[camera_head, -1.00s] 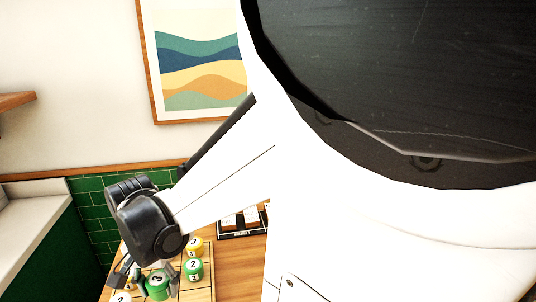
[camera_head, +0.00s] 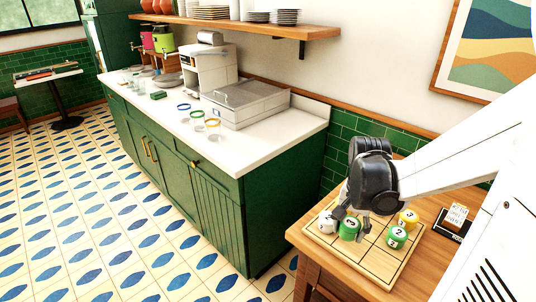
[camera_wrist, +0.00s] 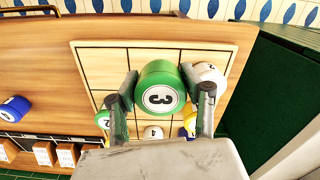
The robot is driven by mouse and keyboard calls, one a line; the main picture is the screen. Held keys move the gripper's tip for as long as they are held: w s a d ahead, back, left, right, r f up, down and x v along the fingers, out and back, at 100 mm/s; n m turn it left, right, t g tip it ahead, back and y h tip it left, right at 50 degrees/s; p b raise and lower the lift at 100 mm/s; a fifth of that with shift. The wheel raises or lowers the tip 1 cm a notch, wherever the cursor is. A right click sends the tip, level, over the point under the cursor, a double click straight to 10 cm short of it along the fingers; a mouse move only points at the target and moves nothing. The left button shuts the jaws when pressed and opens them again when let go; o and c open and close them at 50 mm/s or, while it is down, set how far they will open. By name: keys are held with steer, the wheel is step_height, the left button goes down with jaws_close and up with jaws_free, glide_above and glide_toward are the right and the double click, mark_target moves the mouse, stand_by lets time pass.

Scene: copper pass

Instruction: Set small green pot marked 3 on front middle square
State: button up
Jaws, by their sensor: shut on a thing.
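The small green pot marked 3 (camera_head: 349,229) is between the fingers of my gripper (camera_head: 355,214), over the gridded wooden board (camera_head: 379,263). In the wrist view my gripper (camera_wrist: 164,97) is shut on the green pot (camera_wrist: 160,86), one finger at each side, with the 3 facing the camera. The board (camera_wrist: 108,65) lies beneath it. I cannot tell whether the pot touches the board. A white pot (camera_head: 327,222) stands close beside it, also visible in the wrist view (camera_wrist: 210,74). A green pot marked 2 (camera_head: 397,238) and a yellow pot (camera_head: 408,218) stand on the board.
In the wrist view a white pot marked 4 (camera_wrist: 153,132) shows between the fingers, partly hidden. A blue pot (camera_wrist: 15,108) lies off the board, near a rack with cards (camera_wrist: 43,153). The board's bare squares are clear. A green counter (camera_head: 215,215) stands left of the table.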

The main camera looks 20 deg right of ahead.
mark_target(351, 245)
steer(key=d+f, duration=0.2)
steer(key=d, duration=0.1)
steer(key=shift+d, duration=0.1)
steer(key=shift+f, duration=1.95)
steer(key=shift+f+b, duration=0.2)
steer(key=shift+b, duration=0.15)
steer(key=o, duration=1.3)
steer(key=shift+c, duration=0.2)
steer(key=shift+r, duration=0.1)
step_height(351, 245, up, 12)
steer(key=shift+r+p, duration=0.1)
steer(key=shift+p, duration=0.7)
steer(key=a+r+n+t, duration=0.2)
steer(key=a+n, duration=0.1)
steer(key=a, duration=0.4)
steer(key=s+a+r+n+t, duration=0.1)
steer(key=a+r+n+t, duration=0.1)
steer(key=a, duration=0.6)
steer(key=a+r+n+t, duration=0.3)
steer(key=a+n, duration=0.3)
steer(key=a, duration=0.2)
steer(key=shift+s+a+r, duration=0.2)
steer(key=shift+a+r, duration=0.05)
steer(key=shift+r, duration=0.45)
